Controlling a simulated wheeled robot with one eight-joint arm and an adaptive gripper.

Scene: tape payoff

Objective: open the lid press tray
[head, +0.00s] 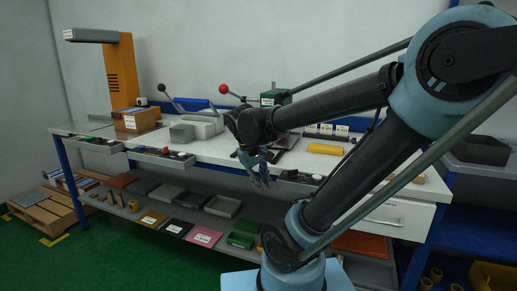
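My gripper (260,180) hangs with its fingers pointing down, in front of the bench's front edge. Its fingers are small and dark in this view, so I cannot tell how far apart they are. No tray is clearly marked as the lid press tray. Shallow grey trays stick out along the bench front: one at the far left (95,146), one at the middle left (160,159) holding small parts, and one to the right of my gripper (298,187), partly hidden by my arm. A lever with a red knob (223,89) and a green machine (273,96) stand behind my arm.
The white bench top (215,150) carries a grey block-like device (197,127), cardboard boxes (137,119), an orange post (122,72) and a yellow item (325,149). A lower shelf (165,195) holds bins and coloured plates. A white drawer (385,216) is closed at the right.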

